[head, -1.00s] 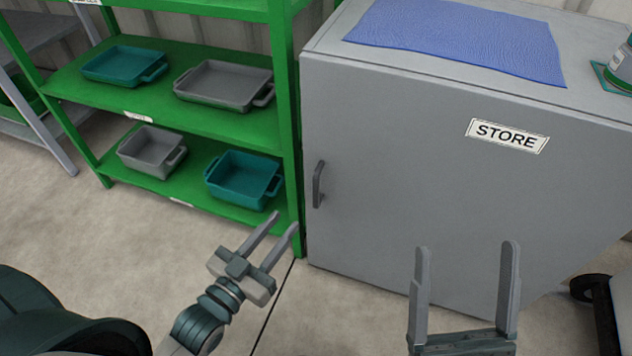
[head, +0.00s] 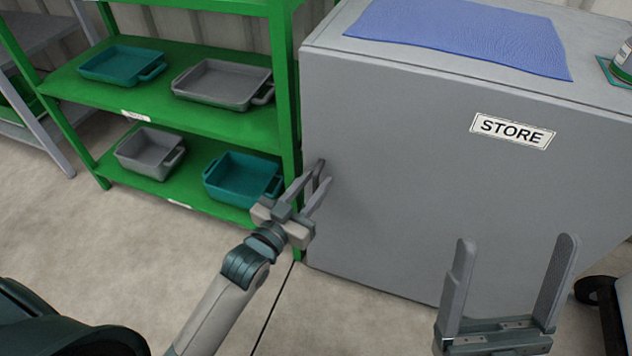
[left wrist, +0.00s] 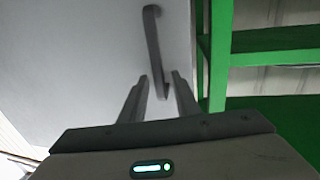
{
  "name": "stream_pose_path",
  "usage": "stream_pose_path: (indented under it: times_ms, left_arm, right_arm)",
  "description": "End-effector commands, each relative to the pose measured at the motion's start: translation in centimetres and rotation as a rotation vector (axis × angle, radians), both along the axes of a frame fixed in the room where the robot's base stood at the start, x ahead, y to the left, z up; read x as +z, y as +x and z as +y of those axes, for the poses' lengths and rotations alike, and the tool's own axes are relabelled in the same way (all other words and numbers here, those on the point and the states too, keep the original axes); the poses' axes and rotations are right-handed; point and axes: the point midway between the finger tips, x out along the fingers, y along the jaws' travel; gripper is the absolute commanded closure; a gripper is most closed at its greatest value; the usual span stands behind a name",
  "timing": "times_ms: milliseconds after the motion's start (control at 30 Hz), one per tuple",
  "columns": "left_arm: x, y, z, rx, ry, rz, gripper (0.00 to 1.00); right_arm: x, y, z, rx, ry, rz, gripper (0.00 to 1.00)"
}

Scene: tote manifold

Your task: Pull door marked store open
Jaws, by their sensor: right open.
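The grey cabinet door (head: 420,200) carries a STORE label (head: 513,131) and looks shut. Its dark vertical handle (head: 317,178) is at the door's left edge, partly hidden by my left gripper. My left gripper (head: 316,174) is open at the handle. In the left wrist view the handle (left wrist: 153,45) runs down to between the two fingertips (left wrist: 160,82), with a gap on each side. My right gripper (head: 513,250) is open and empty in front of the lower right of the door.
A green shelf rack (head: 288,100) with grey and teal trays stands close to the left of the cabinet. A blue cloth (head: 460,35) lies on the cabinet top. A dark wheel (head: 590,290) is at the lower right. The floor in front is clear.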

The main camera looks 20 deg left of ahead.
Motion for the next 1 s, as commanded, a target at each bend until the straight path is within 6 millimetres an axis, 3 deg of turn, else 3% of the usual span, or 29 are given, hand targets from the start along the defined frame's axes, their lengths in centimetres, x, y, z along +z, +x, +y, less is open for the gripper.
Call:
stream_pose_path:
  times_ms: [433,467,567,600,1000]
  left_arm:
    - [0.0,0.76,-0.2,0.0,0.0,0.0,0.71]
    - [0.0,0.76,-0.2,0.0,0.0,0.0,0.73]
    - [0.0,0.75,-0.2,0.0,0.0,0.0,0.97]
    - [0.0,0.75,-0.2,0.0,0.0,0.0,1.0]
    - [0.03,0.75,-0.47,0.002,-0.001,0.002,1.0]
  right_arm:
    - [0.27,-0.03,-0.32,-0.009,0.005,-0.024,0.16]
    - [0.24,-0.01,-0.3,-0.009,0.005,-0.023,0.16]
    - [0.14,0.05,-0.23,-0.007,0.005,-0.02,0.16]
    - [0.1,0.07,-0.2,-0.006,0.005,-0.018,0.16]
    - [0.09,0.21,0.06,-0.002,0.001,0.0,0.16]
